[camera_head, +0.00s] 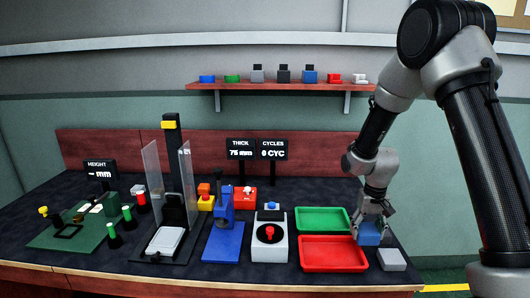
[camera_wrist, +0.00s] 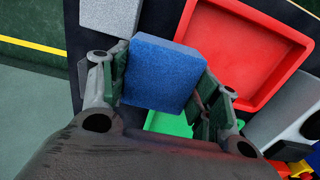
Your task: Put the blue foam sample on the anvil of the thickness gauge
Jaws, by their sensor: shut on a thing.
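The blue foam sample (camera_head: 369,237) is a block held between the fingers of my gripper (camera_head: 371,218), at the right end of the bench. In the wrist view the blue foam sample (camera_wrist: 163,72) fills the space between both finger pads of my gripper (camera_wrist: 160,88). It is beside the right edge of the red tray, and I cannot tell whether it is clear of the bench. A blue stand with a flat base (camera_head: 223,243), which looks like the thickness gauge, stands left of centre. Its anvil is too small to make out. The THICK display (camera_head: 240,149) behind reads 75 mm.
A red tray (camera_head: 333,266) and a green tray (camera_head: 322,212) lie left of my gripper. A grey block (camera_head: 391,260) lies close on its right. A white device with a red knob (camera_head: 269,252) stands between the trays and the blue stand. A tall guarded press (camera_head: 171,190) stands further left.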

